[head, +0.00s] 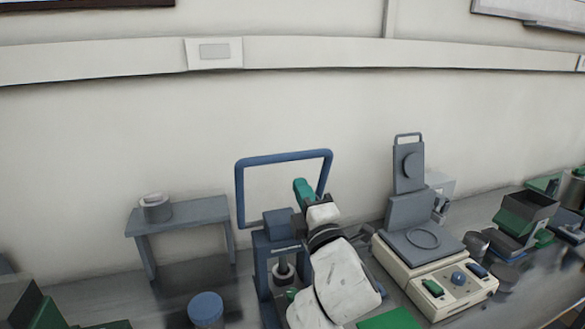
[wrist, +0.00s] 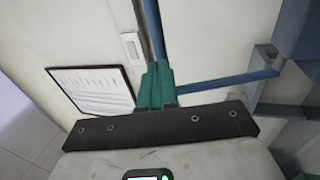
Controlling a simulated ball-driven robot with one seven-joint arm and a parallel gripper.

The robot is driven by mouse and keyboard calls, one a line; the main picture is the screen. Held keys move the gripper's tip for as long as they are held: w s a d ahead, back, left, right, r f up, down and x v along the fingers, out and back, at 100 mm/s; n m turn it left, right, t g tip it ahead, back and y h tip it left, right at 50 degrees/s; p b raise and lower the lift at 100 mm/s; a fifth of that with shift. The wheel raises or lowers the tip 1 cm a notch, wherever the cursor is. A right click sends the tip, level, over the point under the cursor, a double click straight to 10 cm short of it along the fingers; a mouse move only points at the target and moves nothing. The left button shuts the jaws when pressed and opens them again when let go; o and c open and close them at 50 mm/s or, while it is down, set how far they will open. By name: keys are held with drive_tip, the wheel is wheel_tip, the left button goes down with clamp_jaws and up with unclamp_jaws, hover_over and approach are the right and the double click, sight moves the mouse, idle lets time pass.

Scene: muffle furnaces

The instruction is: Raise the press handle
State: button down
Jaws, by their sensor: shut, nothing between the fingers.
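The blue press (head: 276,240) stands on the bench in the head view. Its handle (head: 283,157) is a blue bar frame that stands up above the press body, its top bar tilted slightly up to the right. My gripper (head: 301,186), with green fingers, is near the handle's right leg and below its top bar. In the wrist view the fingers of my gripper (wrist: 157,70) are shut with nothing between them. Blue bars of the handle (wrist: 222,82) show beyond and right of the fingertips. I cannot tell whether the fingers touch the handle. My arm hides part of the press.
A cream device (head: 435,285) with a raised grey lid stands right of the press. A small grey stand (head: 185,214) is at the left, and a blue-lidded jar (head: 206,308) is in front. The wall is close behind. The space above the handle is clear.

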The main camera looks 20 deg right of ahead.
sight(288, 156)
drive_tip(key=x, duration=0.6)
drive_tip(key=shift+w, duration=0.3)
drive_tip(key=shift+r, duration=0.1)
drive_tip(key=shift+r+x, duration=0.2)
drive_tip(key=shift+x, duration=0.95)
drive_tip(key=shift+r, duration=0.45)
drive_tip(key=shift+f, duration=0.1)
